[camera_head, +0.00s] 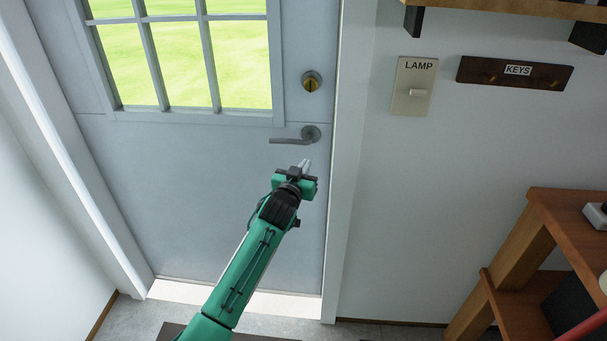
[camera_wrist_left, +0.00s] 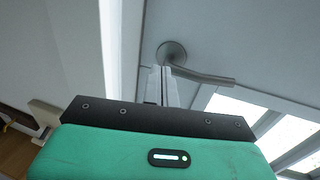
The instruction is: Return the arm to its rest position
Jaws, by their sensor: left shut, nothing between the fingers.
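My left arm is green and black and reaches up from the bottom of the head view. Its gripper (camera_head: 305,165) is in front of the grey door (camera_head: 240,200), just below the lever handle (camera_head: 295,138). The gripper is shut and empty. In the left wrist view the closed fingers (camera_wrist_left: 161,82) point toward the round base of the lever handle (camera_wrist_left: 190,65). I cannot tell whether the fingertips touch it. My right gripper is not in view.
Above the handle is a round lock (camera_head: 311,81). On the wall to the right are a LAMP switch (camera_head: 411,88) and a KEYS rack (camera_head: 515,72). A wooden shelf unit (camera_head: 570,208) stands at the right. The door looks closed.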

